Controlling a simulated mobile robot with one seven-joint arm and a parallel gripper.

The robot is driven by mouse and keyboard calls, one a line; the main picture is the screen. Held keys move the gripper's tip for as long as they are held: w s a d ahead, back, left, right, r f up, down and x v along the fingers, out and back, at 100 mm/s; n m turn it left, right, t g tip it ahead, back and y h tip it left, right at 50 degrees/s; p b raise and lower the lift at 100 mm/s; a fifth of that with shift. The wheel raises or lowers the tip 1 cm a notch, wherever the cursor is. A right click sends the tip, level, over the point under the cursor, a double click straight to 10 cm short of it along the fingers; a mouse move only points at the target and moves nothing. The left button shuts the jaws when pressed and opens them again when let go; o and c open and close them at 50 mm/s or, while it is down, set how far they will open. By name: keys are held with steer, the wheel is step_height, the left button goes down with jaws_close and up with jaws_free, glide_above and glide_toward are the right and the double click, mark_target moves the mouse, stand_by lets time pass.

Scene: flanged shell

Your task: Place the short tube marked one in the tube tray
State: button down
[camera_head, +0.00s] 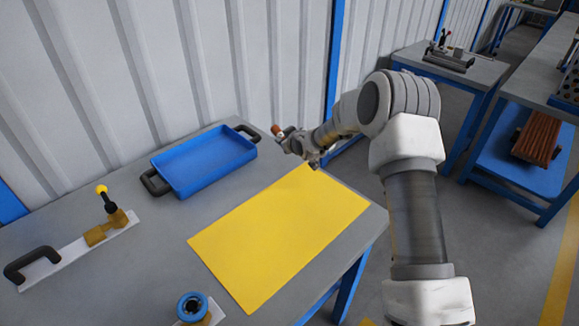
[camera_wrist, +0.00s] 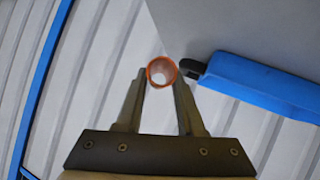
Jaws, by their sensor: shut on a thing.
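My gripper (camera_head: 283,138) is shut on a short orange-brown tube (camera_head: 276,130), held in the air near the back edge of the table, to the right of the blue tray. In the wrist view the tube (camera_wrist: 161,72) shows end-on as an orange ring with a pale inside, between the fingertips (camera_wrist: 161,80). No mark on it can be read. The blue tray (camera_head: 205,160) with black handles lies on the table and looks empty. Part of it also shows at the right of the wrist view (camera_wrist: 262,84); the tube is apart from it.
A yellow mat (camera_head: 280,235) covers the table's right part. A white-based toggle clamp (camera_head: 85,245) lies at the left, and a round blue-ringed part (camera_head: 192,307) at the front. A corrugated wall (camera_head: 150,60) stands behind. Grey table surface is free between tray and clamp.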

steer(key=w+a+r, duration=0.1)
steer(key=w+r, duration=0.4)
steer(key=w, duration=0.1)
steer(key=g+b, duration=0.1)
glide_above(293, 169)
step_height(293, 169, down, 6)
steer(key=shift+f, duration=0.1)
step_height(293, 169, down, 4)
steer(key=shift+f+b, duration=0.1)
steer(key=shift+b, duration=0.2)
steer(key=shift+f+b, duration=0.35)
steer(key=shift+b, duration=0.2)
steer(key=shift+f, duration=0.1)
steer(key=c, duration=0.5)
jaws_free()
